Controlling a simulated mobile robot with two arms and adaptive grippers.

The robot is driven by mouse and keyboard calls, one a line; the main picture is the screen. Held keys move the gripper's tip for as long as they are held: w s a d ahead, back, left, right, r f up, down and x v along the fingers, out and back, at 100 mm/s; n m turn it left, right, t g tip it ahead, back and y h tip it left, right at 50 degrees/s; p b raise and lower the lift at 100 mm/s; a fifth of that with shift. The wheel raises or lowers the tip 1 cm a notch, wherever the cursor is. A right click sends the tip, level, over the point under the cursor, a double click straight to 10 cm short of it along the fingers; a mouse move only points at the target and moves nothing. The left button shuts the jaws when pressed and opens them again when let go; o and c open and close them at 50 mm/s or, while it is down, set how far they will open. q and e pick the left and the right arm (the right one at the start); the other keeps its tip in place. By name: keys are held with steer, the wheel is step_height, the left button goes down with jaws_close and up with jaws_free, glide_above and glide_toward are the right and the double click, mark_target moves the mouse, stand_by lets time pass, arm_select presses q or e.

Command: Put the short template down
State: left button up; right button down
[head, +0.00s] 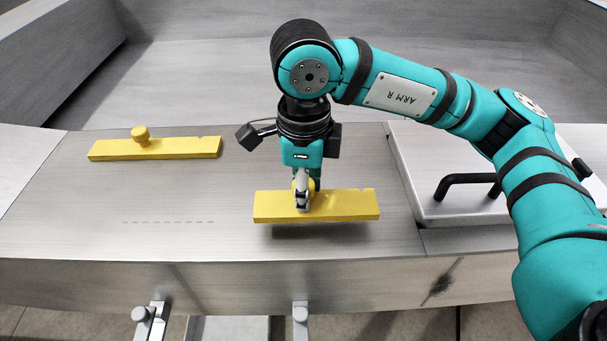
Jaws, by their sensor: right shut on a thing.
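A yellow bar-shaped template (345,206) with a small notch near its right end hangs from my right gripper (303,199). The gripper points down and is shut on the template's knob, which it mostly hides. A dark shadow shows below the template, so it appears a little above the grey metal surface (190,200), near its front edge. A second yellow template (178,148) with a round knob lies at the back left of the surface. My left gripper is out of view.
A pale raised hatch (440,150) with a black handle (465,184) stands at the right. A row of faint dashes (168,222) marks the surface left of the held template. Clamp-like fittings (150,318) sit below the front edge. The left middle is clear.

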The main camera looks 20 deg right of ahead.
steer(key=w, duration=0.2)
steer(key=w+d+p, duration=0.1)
steer(key=w, duration=0.1)
steer(key=shift+d, duration=0.1)
steer(key=shift+w+f, duration=0.1)
steer(key=shift+f, duration=0.15)
step_height(320, 180, down, 3)
steer(key=shift+r+p, duration=0.1)
steer(key=shift+p, duration=0.85)
steer(key=shift+f, duration=0.3)
steer(key=shift+f+b, duration=0.2)
steer(key=shift+b, duration=0.15)
steer(key=c, duration=1.3)
jaws_free()
steer(key=shift+r, duration=0.1)
steer(key=o, duration=0.3)
steer(key=shift+o, duration=0.2)
steer(key=shift+r, duration=0.3)
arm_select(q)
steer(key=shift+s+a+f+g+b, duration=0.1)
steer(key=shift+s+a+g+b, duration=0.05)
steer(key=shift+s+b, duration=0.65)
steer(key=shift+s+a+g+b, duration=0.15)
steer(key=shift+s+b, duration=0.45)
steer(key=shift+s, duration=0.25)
arm_select(e)
step_height(320, 180, up, 12)
steer(key=shift+s+f, duration=0.15)
steer(key=shift+s, duration=0.1)
